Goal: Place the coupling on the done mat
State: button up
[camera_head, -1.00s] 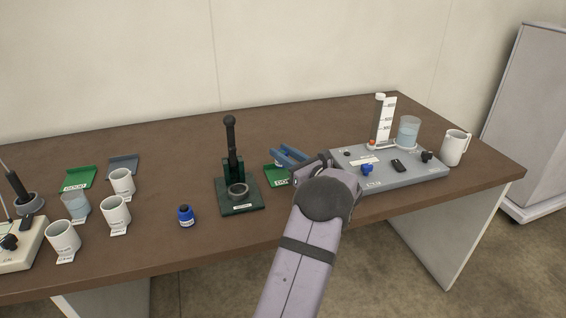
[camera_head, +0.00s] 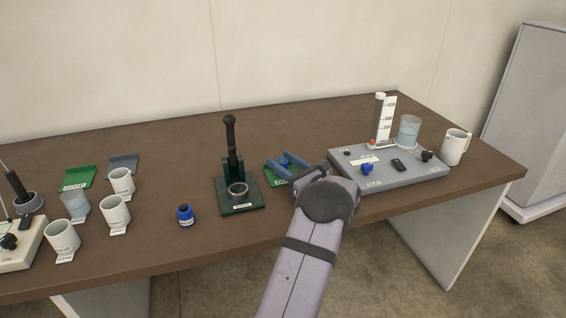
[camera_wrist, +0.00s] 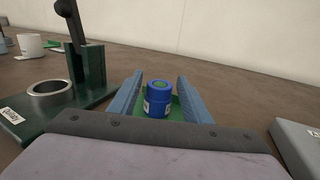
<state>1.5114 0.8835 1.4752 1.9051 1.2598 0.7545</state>
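A blue coupling (camera_wrist: 157,100) with a green centre on top stands upright on the green mat (camera_wrist: 178,114) in the wrist view. My gripper (camera_wrist: 156,92) has its two blue fingers spread, one on each side of the coupling, with a gap on both sides. In the head view, my gripper (camera_head: 288,165) is low over the green mat (camera_head: 272,169), just right of the press. The fingers and wrist cover part of that mat and its label.
A dark green press (camera_head: 240,195) with an upright lever stands close on the left. A grey control box (camera_head: 400,174) stands close on the right. Another blue cylinder (camera_head: 186,215) stands alone at the front. White cups (camera_head: 116,214) and a second green mat (camera_head: 79,178) are farther left.

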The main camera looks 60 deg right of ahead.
jog(key=shift+r, duration=0.15)
jog(key=v, duration=1.2)
jog(key=shift+a+b, duration=0.1)
jog(key=shift+b, duration=0.2)
